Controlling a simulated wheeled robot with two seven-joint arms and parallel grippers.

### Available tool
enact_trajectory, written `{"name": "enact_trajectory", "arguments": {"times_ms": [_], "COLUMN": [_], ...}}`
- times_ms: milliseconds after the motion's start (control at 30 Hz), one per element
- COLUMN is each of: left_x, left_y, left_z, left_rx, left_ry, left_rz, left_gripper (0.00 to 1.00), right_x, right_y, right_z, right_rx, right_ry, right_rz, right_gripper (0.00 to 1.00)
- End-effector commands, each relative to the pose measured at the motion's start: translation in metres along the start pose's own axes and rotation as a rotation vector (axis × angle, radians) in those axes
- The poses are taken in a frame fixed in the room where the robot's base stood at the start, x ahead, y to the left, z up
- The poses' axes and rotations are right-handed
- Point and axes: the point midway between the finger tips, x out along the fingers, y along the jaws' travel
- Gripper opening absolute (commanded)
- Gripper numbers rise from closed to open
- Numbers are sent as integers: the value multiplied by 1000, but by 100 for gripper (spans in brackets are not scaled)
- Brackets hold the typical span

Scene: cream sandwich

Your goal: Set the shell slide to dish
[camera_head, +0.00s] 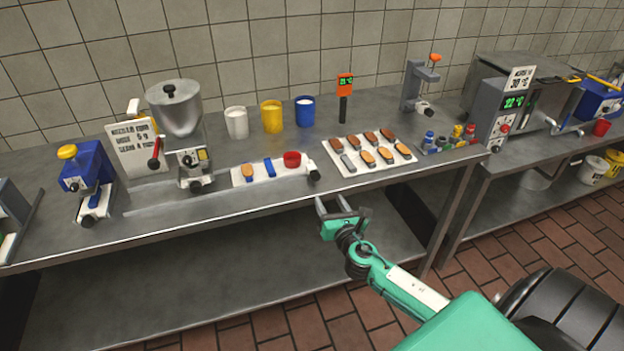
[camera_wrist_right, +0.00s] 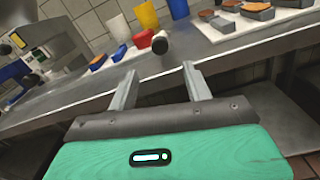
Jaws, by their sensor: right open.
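A white slide plate (camera_head: 240,181) lies near the front edge of the steel counter, right of the hopper machine. On it are a brown shell-like piece (camera_head: 248,175), a blue piece (camera_head: 269,168) and a red dish (camera_head: 292,159). A black knob (camera_head: 314,175) is at its right end. In the right wrist view the knob (camera_wrist_right: 160,44) shows beyond the fingers, beside the red dish (camera_wrist_right: 143,38). Which position the slide is set to, I cannot tell. My right gripper (camera_head: 333,201) is open and empty, in front of the counter edge, apart from the knob. My left gripper is out of view.
The hopper machine (camera_head: 178,110) stands left of the plate, and white, yellow (camera_head: 271,117) and blue cups stand behind. A white tray (camera_head: 345,169) with several brown pieces lies to the right. The counter's front edge (camera_wrist_right: 80,98) crosses before my right gripper.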

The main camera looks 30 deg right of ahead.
Motion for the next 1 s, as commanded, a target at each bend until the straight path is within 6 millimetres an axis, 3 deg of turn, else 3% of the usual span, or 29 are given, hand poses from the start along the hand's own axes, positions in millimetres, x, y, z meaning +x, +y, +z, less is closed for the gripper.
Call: {"name": "enact_trajectory", "arguments": {"times_ms": [367, 600, 1000], "left_x": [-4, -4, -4], "left_y": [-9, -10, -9], "left_z": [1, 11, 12], "left_rx": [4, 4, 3], "left_ry": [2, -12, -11], "left_rz": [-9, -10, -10], "left_gripper": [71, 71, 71], "right_x": [66, 101, 119], "right_y": [0, 0, 0], "right_z": [1, 0, -1], "right_rx": [4, 5, 4], "right_ry": [0, 1, 2], "right_rz": [-1, 0, 1], "right_gripper": [50, 50, 50]}}
